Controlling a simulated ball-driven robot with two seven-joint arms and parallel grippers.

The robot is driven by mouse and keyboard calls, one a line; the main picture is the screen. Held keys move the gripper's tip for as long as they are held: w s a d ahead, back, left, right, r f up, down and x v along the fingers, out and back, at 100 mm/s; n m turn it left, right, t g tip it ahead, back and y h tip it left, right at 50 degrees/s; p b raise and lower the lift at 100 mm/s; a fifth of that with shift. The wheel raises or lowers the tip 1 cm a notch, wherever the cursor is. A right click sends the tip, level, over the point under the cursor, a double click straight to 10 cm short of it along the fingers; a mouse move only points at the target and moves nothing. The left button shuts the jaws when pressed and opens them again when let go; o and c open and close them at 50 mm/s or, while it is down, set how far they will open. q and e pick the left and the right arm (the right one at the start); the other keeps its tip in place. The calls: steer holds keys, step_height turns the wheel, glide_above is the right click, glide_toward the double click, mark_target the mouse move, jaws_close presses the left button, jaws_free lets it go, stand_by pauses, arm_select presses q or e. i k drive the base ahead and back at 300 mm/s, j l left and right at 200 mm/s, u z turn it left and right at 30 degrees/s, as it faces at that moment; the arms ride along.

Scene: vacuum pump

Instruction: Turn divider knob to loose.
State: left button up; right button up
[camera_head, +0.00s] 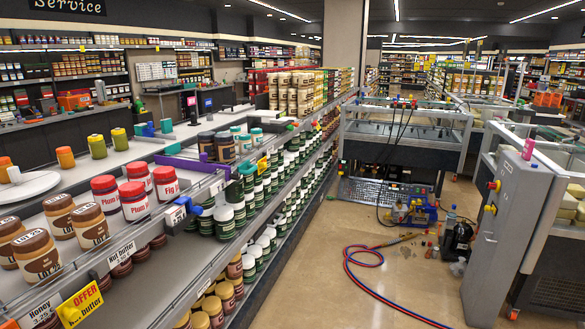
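Neither of my grippers shows in the head view. A purple divider (190,164) lies across the shelf top behind the red-lidded jars. A blue knob-like part (207,208) sits on the shelf's front rail, beside a price tag. More blue parts (166,126) stand at the back edge of the shelf.
Jars with red lids (134,200) and brown jars (38,258) crowd the near shelf. A grey cabinet (507,225) stands at right. A blue pump-like machine (412,214) and a red-blue hose (357,262) are on the floor. The aisle floor (310,290) is partly clear.

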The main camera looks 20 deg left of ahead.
mark_target(235, 176)
steer(key=i+u, duration=0.1)
steer(key=i, duration=0.55)
steer(key=i+l+u, duration=0.1)
steer(key=i, duration=0.5)
steer(key=i+l+u, duration=0.15)
steer(key=i, duration=0.45)
steer(key=l, duration=0.05)
